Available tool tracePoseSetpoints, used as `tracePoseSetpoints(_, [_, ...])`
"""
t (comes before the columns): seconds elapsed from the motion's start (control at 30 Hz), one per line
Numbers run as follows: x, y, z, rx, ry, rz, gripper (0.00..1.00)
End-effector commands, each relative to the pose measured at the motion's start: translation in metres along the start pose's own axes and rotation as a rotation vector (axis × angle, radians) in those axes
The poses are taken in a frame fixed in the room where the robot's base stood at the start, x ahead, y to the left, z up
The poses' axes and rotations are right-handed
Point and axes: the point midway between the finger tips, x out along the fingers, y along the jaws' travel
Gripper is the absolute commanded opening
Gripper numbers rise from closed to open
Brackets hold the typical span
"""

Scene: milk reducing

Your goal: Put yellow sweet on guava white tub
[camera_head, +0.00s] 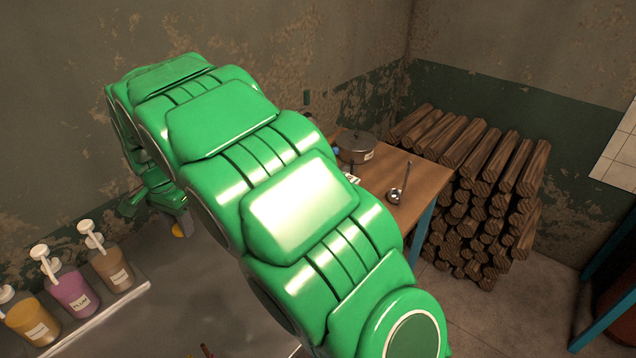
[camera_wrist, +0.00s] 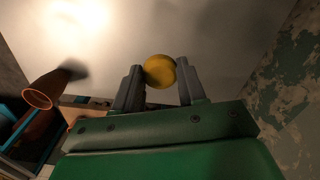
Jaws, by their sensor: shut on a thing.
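The yellow sweet (camera_wrist: 159,71) is a round yellow ball held between the two grey fingers of my gripper (camera_wrist: 160,82) in the wrist view. In the head view my gripper (camera_head: 172,222) is at the left, partly hidden by my green arm, with a bit of the yellow sweet (camera_head: 179,231) showing below it. It is near the grey surface behind the pump bottles; I cannot tell its height above it. I cannot make out a guava white tub in either view.
Pump bottles with orange, purple (camera_head: 72,290) and brown (camera_head: 111,268) contents stand at the lower left. A wooden table (camera_head: 424,183) with a lidded pot (camera_head: 357,146) and a ladle (camera_head: 396,195) stands beyond my arm. Stacked logs (camera_head: 480,185) lie beside it.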

Motion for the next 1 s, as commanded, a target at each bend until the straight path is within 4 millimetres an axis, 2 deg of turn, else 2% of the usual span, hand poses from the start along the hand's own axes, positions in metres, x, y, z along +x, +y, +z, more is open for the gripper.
tracePoseSetpoints(0.17, [-0.011,0.023,-0.031,0.103,0.001,-0.001,0.12])
tracePoseSetpoints(0.37, [-0.027,0.063,-0.077,0.274,0.002,0.000,0.12])
tracePoseSetpoints(0.7, [-0.054,0.141,-0.141,0.567,0.001,0.001,0.12])
tracePoseSetpoints(1.0, [-0.078,0.215,-0.184,0.827,0.001,0.000,0.12])
